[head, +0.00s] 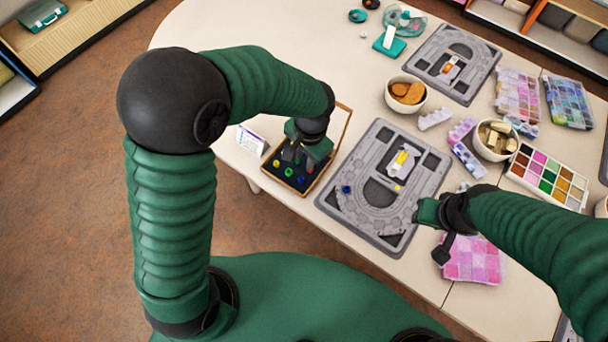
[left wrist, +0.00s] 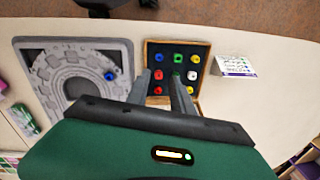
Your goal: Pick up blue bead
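A blue bead (head: 300,181) sits in the near row of the wood-rimmed bead tray (head: 341,128), beside a green bead (head: 288,172) and a yellow one (head: 276,163). In the left wrist view the blue bead (left wrist: 159,57) is at the tray's top left corner. Another blue bead (head: 346,189) lies on the near grey board (head: 373,220); it also shows in the left wrist view (left wrist: 110,75).
A small white card (head: 251,140) stands left of the tray. A second grey board (head: 480,67), bowls of brown pieces (head: 406,92) and pale blocks (head: 497,140), and a colour palette (head: 548,176) stand to the right. The table's front edge is close to the tray.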

